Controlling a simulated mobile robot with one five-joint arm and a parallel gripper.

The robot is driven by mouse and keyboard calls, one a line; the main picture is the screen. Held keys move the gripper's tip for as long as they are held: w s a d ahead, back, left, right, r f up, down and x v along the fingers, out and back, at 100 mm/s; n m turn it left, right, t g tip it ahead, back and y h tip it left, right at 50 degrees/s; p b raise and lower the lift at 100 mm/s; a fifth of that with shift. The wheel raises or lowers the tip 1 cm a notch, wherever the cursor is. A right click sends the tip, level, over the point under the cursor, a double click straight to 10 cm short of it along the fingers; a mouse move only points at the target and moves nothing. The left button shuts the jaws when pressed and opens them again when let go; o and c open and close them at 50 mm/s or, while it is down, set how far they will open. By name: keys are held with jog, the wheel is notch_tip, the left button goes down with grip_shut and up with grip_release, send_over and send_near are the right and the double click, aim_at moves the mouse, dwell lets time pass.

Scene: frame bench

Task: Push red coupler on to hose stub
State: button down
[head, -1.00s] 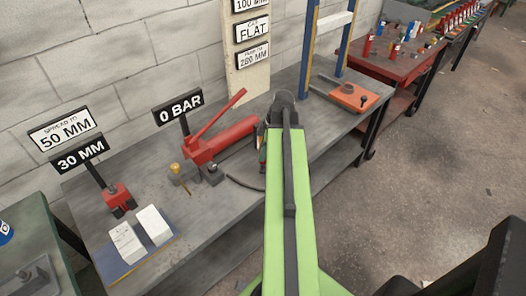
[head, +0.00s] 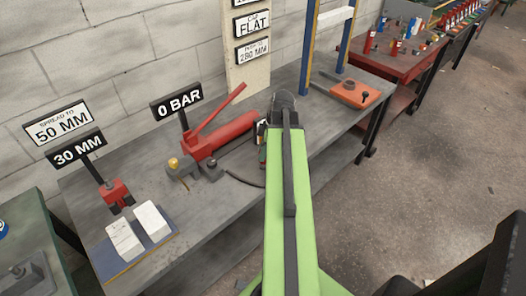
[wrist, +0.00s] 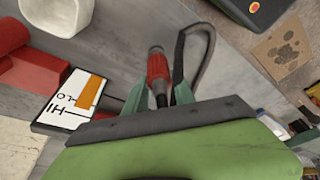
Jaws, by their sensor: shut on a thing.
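The red coupler (wrist: 157,68), with a grey metal end, is between the two green fingers of my gripper (wrist: 159,94) in the wrist view. My gripper is shut on it. A dark hose (wrist: 207,38) loops close to the right of the coupler. I cannot tell the hose stub apart, or whether the coupler touches it. In the head view my arm hides most of the gripper and the coupler, and a dark hose (head: 243,181) lies on the bench left of my arm.
A red hand pump (head: 222,139) stands on the grey bench beside a "0 BAR" sign (head: 177,102). A red spreader (head: 116,194) and two white blocks (head: 138,230) are at the left. An orange jack (head: 348,94) is at the right. A scale card (wrist: 75,102) lies near the fingers.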

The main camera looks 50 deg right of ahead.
jog(key=shift+f+b, duration=0.6)
jog(key=shift+f, duration=0.15)
jog(key=c, duration=1)
grip_release()
jog(key=shift+r, duration=0.1)
jog(key=shift+o, duration=0.2)
jog(key=p+v, duration=1.7)
jog(key=shift+r, duration=0.25)
